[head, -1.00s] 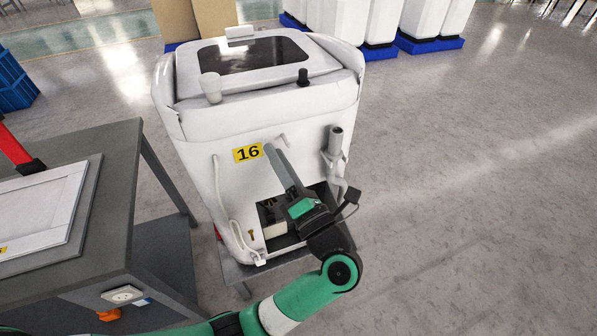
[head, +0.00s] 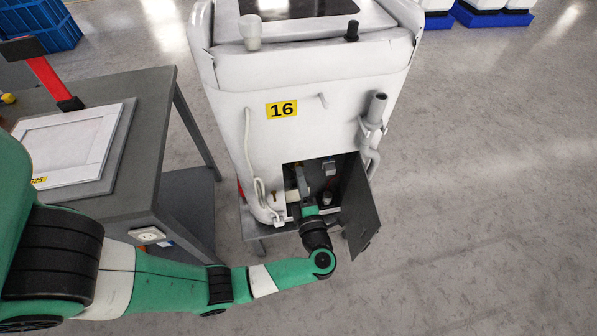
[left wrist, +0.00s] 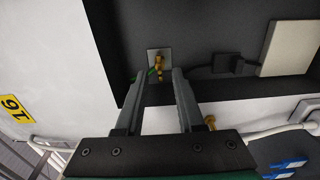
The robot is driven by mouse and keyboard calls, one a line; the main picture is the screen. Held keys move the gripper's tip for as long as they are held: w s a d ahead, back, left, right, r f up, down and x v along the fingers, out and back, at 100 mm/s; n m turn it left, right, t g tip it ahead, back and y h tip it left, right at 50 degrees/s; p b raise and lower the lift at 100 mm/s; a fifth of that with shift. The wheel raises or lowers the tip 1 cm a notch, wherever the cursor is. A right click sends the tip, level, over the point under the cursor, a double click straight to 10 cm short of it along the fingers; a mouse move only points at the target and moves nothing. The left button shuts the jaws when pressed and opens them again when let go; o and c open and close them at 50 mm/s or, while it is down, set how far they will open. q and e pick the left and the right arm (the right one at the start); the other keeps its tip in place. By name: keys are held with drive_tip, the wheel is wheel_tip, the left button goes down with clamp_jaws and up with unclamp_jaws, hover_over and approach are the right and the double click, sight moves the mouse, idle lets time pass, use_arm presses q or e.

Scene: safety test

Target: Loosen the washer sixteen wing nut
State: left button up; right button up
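The white washer (head: 320,130) carries a yellow 16 label (head: 281,109), also seen in the left wrist view (left wrist: 13,112). Its low dark compartment is open, with a grey door (head: 360,207) swung out to the right. My left gripper (head: 303,182) reaches into this opening. In the left wrist view, a small brass wing nut fitting (left wrist: 158,64) sits on a light plate, with something green beside it. The left gripper's fingers (left wrist: 164,75) are apart, and the fitting shows just beyond and between their tips. Contact cannot be told. My right gripper is not in view.
A grey table (head: 150,120) with a white framed panel (head: 68,145) stands left of the washer. A pale hose (head: 250,160) hangs on the washer front, and a grey pipe (head: 374,112) is at its right. Open floor (head: 480,190) lies to the right.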

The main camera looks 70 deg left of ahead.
use_arm(q)
drive_tip(key=a, duration=0.3)
drive_tip(key=shift+w, duration=0.25)
drive_tip(key=shift+c, duration=0.3)
clamp_jaws()
